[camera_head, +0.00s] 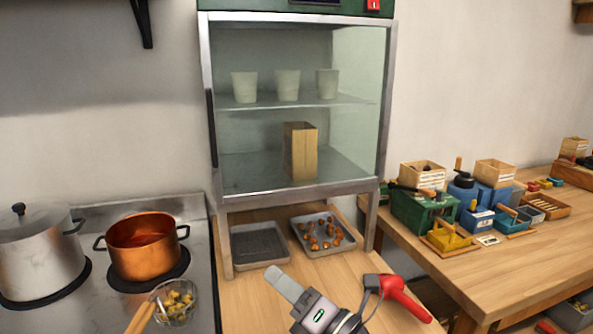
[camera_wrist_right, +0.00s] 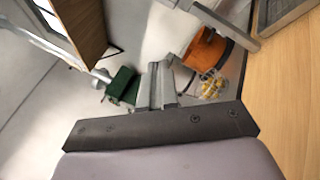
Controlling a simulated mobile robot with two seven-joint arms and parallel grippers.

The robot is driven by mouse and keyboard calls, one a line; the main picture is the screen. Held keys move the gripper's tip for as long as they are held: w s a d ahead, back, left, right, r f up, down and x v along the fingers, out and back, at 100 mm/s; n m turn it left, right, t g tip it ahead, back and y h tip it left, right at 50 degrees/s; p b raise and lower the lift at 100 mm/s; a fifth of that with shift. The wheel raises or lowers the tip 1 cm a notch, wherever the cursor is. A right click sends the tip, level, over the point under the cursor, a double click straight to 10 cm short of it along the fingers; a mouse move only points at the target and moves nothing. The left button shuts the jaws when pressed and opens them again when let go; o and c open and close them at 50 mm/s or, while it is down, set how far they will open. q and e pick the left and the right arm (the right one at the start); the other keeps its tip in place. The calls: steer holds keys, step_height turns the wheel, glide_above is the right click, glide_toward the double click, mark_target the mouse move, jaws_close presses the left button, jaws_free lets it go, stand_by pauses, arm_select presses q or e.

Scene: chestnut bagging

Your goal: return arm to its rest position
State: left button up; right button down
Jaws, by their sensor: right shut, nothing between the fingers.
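My right gripper (camera_head: 281,281) is at the bottom middle of the head view, over the wooden counter in front of the cabinet. Its fingers are together and hold nothing. In the right wrist view the closed fingers (camera_wrist_right: 160,85) point away from the camera, with nothing between them. My left gripper is not in the head view.
A glass cabinet (camera_head: 206,110) stands behind, with two trays below it; the right tray (camera_head: 347,248) holds chestnuts. A copper pot (camera_head: 142,262), a steel pot (camera_head: 38,262) and a strainer (camera_head: 176,303) are left. A red-handled object (camera_head: 402,296) is right of my gripper.

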steer(key=s+d+f+m+t+h, duration=0.25)
steer(key=d+f+m+h, duration=0.25)
steer(key=d+f+m, duration=0.45)
steer(key=s+d+f+m+t+h, duration=0.1)
steer(key=s+d+f+m+h, duration=0.35)
steer(key=m, duration=0.75)
steer(key=s+d+f+m+g+h, duration=0.2)
steer(key=s+d+f+m+g, duration=0.1)
steer(key=s+f, duration=0.4)
steer(key=s+d+f+m+g+h, duration=0.2)
steer(key=s+d+f+m+g, duration=0.1)
steer(key=s+d+f+m, duration=0.3)
step_height(320, 180, down, 4)
steer(key=shift+s+d+r+m, duration=0.15)
steer(key=shift+s+m, duration=0.6)
steer(key=shift+m, duration=0.4)
steer(key=shift+w, duration=0.1)
